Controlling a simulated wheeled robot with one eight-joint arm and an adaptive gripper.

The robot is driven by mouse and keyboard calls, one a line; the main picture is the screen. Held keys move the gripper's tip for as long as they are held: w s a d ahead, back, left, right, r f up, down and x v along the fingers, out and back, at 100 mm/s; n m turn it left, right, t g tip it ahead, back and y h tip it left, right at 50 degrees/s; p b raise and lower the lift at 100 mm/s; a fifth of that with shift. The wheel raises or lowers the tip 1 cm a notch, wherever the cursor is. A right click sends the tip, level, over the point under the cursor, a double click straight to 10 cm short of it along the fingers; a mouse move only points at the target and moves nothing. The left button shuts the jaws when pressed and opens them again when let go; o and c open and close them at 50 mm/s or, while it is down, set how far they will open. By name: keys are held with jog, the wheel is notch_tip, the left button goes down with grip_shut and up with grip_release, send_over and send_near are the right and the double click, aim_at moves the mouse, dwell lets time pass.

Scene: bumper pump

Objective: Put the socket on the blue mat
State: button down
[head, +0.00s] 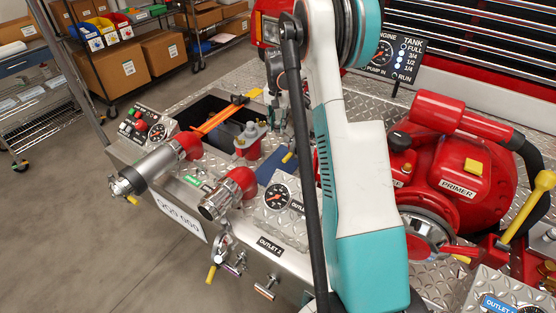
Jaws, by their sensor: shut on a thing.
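The blue mat (273,167) lies on the pump deck behind the outlet gauge, partly hidden by my arm. My gripper (299,140) points down at the mat's back right, largely hidden behind my own white and teal arm link. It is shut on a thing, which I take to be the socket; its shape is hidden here. I cannot tell whether it touches the mat.
A red-based metal fitting (249,140) stands left of the mat. Orange bars (222,118) cross the dark open bay. Red-collared outlets (228,193) and a gauge (278,197) are in front. The red primer (455,175) is at right.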

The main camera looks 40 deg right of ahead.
aim_at(277, 131)
notch_tip(277, 131, down, 16)
jog(key=b, duration=0.4)
jog(key=shift+r, duration=0.25)
jog(key=shift+f, duration=0.15)
jog(key=c, duration=1.3)
grip_release()
notch_tip(277, 131, up, 12)
jog(key=p, duration=0.4)
